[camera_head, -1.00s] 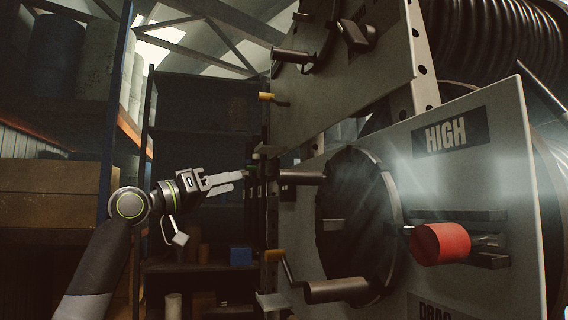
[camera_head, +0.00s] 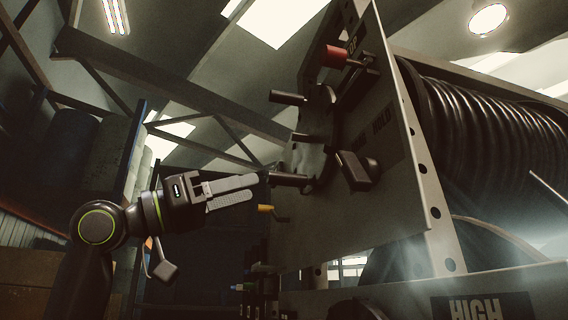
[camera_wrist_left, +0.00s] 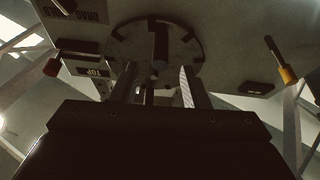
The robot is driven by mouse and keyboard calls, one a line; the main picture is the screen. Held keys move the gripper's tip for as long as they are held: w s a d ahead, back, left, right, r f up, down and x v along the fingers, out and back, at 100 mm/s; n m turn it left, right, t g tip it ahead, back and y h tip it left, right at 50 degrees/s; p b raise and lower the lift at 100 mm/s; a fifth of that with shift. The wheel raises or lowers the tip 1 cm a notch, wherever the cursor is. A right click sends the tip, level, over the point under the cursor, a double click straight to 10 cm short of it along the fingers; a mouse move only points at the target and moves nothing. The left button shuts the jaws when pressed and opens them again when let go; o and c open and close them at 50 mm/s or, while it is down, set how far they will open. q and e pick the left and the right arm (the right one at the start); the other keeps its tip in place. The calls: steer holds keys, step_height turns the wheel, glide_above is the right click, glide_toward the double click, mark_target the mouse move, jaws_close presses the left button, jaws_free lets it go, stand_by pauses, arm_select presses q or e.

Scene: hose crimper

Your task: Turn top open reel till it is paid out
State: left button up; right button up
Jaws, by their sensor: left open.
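The top reel (camera_head: 500,115), wound with black hose, sits at the upper right behind a grey panel (camera_head: 385,215). On the panel's face is a dark round hub with several pegs; it shows face-on in the left wrist view (camera_wrist_left: 190,38). My left gripper (camera_head: 255,188) is open and empty, just left of the hub's lower peg (camera_head: 290,179), apparently apart from it. In the left wrist view, a dark peg (camera_wrist_left: 160,42) appears between the two fingers. A TOP label (camera_wrist_left: 93,72) is beside the hub. My right gripper is not in view.
A red knob (camera_head: 335,56) sticks out above the hub. A yellow-tipped crank (camera_head: 266,209) is just below my left gripper. A lower panel marked HIGH (camera_head: 486,308) is at the bottom right. Shelving stands at left.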

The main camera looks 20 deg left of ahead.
mark_target(283, 179)
arm_select(q)
steer(key=p+x, duration=0.3)
steer(key=x, duration=0.4)
steer(key=shift+w+r, duration=0.1)
steer(key=shift+r, duration=0.05)
steer(key=shift+w+d+p, duration=0.3)
steer(key=shift+d+p, duration=0.1)
steer(key=shift+d, duration=0.05)
steer(key=shift+c, duration=0.4)
jaws_close()
